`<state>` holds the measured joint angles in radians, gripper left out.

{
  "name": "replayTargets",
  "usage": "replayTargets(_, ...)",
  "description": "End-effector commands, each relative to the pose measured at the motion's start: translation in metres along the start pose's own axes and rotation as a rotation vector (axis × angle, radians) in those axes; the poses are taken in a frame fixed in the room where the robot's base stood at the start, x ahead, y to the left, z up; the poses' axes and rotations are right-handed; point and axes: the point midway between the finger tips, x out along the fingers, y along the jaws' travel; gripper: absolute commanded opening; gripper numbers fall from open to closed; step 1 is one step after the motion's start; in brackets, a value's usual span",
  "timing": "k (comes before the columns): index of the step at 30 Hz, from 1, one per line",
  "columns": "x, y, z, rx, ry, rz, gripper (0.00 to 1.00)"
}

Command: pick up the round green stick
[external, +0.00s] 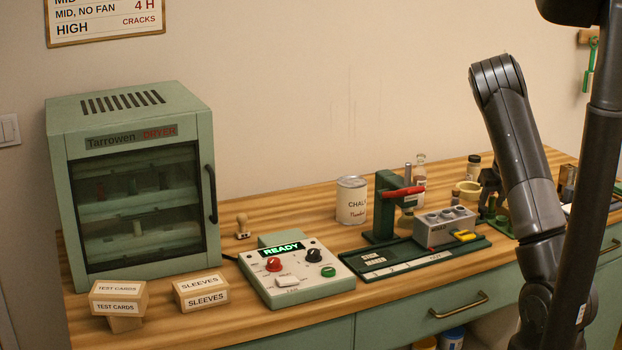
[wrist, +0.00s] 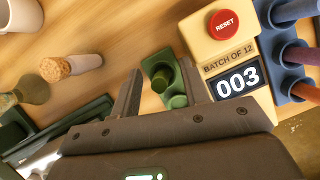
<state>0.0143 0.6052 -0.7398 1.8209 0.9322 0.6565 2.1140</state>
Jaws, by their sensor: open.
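A round green stick (wrist: 161,78) stands end-on toward the camera in a green holder (wrist: 158,62) in the wrist view. A second green round piece (wrist: 177,102) shows just below it, partly hidden by my gripper. My gripper (wrist: 160,72) is open, its two dark fingers on either side of the stick with gaps between. I cannot tell the height of the fingertips against the stick. In the external view my gripper (external: 489,187) hangs over the green pieces (external: 501,222) at the right of the table, mostly behind my arm.
A counter box with a red reset button (wrist: 223,24) and a blue rack with several coloured rods (wrist: 290,55) stand right of the holder. The green press (external: 384,205) and grey block (external: 443,228) stand left of my gripper.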

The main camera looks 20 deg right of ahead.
Motion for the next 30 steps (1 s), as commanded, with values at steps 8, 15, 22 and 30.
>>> replayTargets(8,0.0001,0.0001,0.0001,-0.001,0.000,0.000,0.35)
replayTargets(15,0.0000,0.0001,0.0000,-0.001,0.000,0.000,0.15)
replayTargets(22,-0.0001,0.0001,0.0000,-0.001,0.000,0.000,0.00)
replayTargets(30,-0.0014,0.0001,0.0007,-0.001,-0.001,0.000,0.00)
